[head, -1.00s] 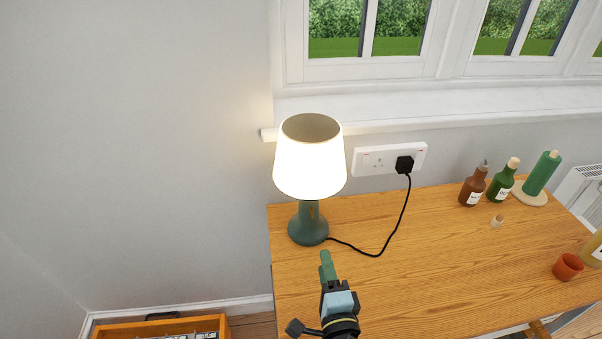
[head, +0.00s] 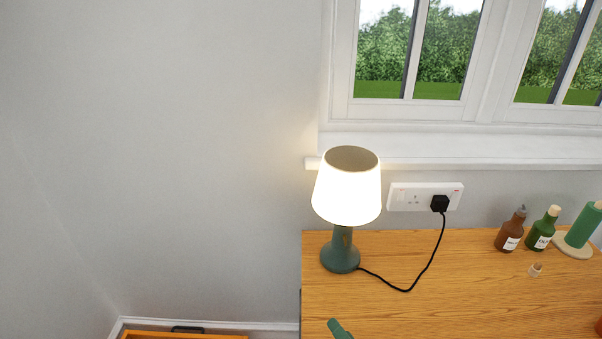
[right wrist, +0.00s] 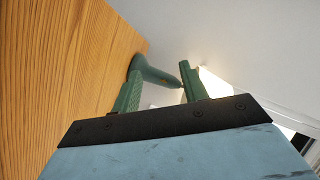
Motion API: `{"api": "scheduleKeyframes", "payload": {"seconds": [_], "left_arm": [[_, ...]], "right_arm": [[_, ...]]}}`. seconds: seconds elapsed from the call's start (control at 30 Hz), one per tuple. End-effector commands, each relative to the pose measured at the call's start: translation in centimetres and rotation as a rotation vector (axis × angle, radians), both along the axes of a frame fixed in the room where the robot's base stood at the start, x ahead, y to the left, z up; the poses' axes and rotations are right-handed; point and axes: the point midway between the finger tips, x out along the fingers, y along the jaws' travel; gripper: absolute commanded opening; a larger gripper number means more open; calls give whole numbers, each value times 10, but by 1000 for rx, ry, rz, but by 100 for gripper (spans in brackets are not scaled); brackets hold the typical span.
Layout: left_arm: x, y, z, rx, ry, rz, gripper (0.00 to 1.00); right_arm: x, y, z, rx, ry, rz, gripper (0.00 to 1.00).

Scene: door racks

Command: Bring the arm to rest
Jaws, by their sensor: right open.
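My right gripper (right wrist: 160,92) is open and empty in the right wrist view, its two green fingers apart. In the head view only a green fingertip of the right gripper (head: 339,328) shows at the bottom edge, over the front left of the wooden table (head: 430,300). A lit lamp with a white shade (head: 346,192) and a green base (head: 340,256) stands upright near the table's back left corner. In the right wrist view its green base (right wrist: 150,72) appears beyond the fingers, apart from them. My left gripper is not in view.
A black cord (head: 425,272) runs from the lamp to a wall socket (head: 412,197). A brown bottle (head: 510,230), a green bottle (head: 543,228), a green roll (head: 583,225) and a small cork-topped shaker (head: 535,269) stand at the right. An orange crate (head: 185,336) is low at left.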

Motion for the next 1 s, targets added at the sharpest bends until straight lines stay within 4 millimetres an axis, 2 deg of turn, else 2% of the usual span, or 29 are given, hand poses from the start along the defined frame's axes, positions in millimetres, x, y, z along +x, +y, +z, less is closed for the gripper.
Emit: {"api": "scheduleKeyframes", "payload": {"seconds": [0.17, 0.4, 0.83, 1.0], "left_arm": [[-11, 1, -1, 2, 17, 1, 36], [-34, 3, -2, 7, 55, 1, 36], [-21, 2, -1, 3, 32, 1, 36], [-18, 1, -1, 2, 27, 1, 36]], "right_arm": [[-39, -16, -13, -351, 121, 211, 44], [-93, -67, -26, -744, 333, 399, 44], [-161, -138, -15, -1069, 631, 524, 44], [-153, -137, -53, -1067, 646, 537, 44]]}}
